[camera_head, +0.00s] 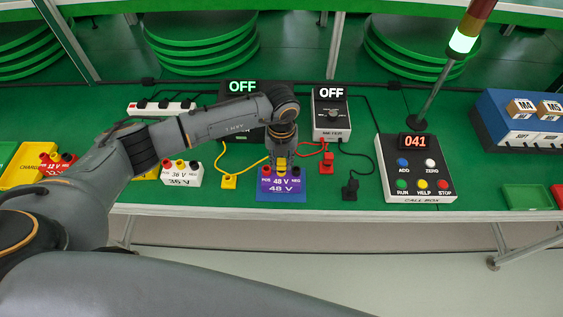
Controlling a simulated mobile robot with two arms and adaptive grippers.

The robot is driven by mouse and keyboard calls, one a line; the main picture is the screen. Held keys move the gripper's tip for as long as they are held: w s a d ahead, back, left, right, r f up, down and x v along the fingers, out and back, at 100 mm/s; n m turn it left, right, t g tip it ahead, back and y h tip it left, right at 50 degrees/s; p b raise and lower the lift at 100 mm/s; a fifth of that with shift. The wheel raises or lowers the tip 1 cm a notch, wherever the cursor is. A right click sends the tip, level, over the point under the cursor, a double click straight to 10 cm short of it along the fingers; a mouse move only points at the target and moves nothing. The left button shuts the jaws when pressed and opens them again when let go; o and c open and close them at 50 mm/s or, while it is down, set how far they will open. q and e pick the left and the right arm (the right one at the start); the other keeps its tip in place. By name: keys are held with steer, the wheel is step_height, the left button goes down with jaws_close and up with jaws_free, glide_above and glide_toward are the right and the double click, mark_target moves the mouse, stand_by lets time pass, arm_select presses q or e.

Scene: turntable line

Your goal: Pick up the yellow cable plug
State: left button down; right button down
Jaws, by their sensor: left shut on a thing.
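A yellow cable plug (229,182) lies on the green table, left of the purple 48 V block (281,196). A yellow cable runs from it up toward the dark box marked OFF (239,97). My left gripper (281,157) points down over the purple block and is shut on its yellow middle knob (281,166), between its red and black posts. The fingertips are partly hidden. The yellow cable plug is apart from my gripper. My right gripper is not in view.
The meter (331,124), call box (416,170) and 36 V block (181,176) stand nearby.

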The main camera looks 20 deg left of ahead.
arm_select(q)
steer(key=shift+r, duration=0.15)
steer(key=shift+r, duration=0.2)
step_height(320, 180, up, 2)
steer(key=shift+r+b, duration=0.1)
steer(key=shift+b, duration=0.2)
steer(key=s+a+r+b, duration=0.3)
steer(key=s+r+b, duration=0.1)
steer(key=s+r, duration=0.6)
steer(key=s, duration=0.3)
steer(key=shift+s, duration=0.4)
steer(key=shift+w, duration=0.1)
